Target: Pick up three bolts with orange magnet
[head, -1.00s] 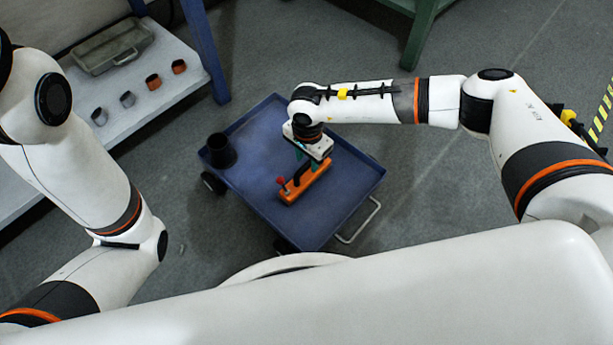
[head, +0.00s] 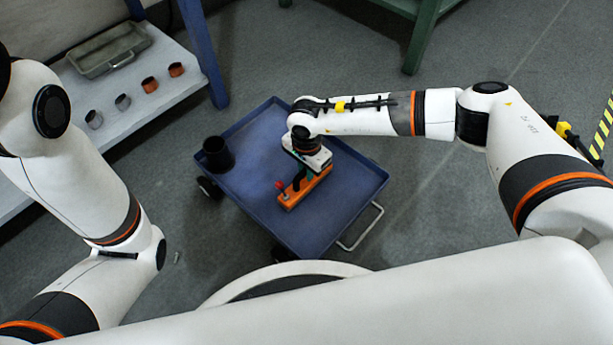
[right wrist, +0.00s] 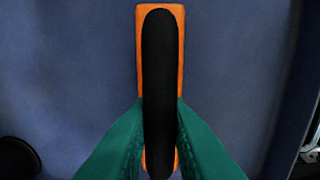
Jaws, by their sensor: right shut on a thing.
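The orange magnet (head: 291,199) lies on a blue cart, with a red knob (head: 280,184) at its near-left end. In the right wrist view, its orange base (right wrist: 160,12) shows under a long black handle (right wrist: 160,60). My right gripper (head: 303,178) is over the magnet; its green fingers (right wrist: 160,105) are closed on both sides of the handle. I cannot tell whether the magnet is lifted off the tray. A tiny grey thing (head: 178,257) lies on the floor beside my left arm; it may be a bolt. My left gripper is out of view.
The blue cart (head: 345,205) has a raised rim and a dark cup (head: 217,154) at its left corner. A green frame (head: 422,35) stands behind. Floor right of the cart is clear.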

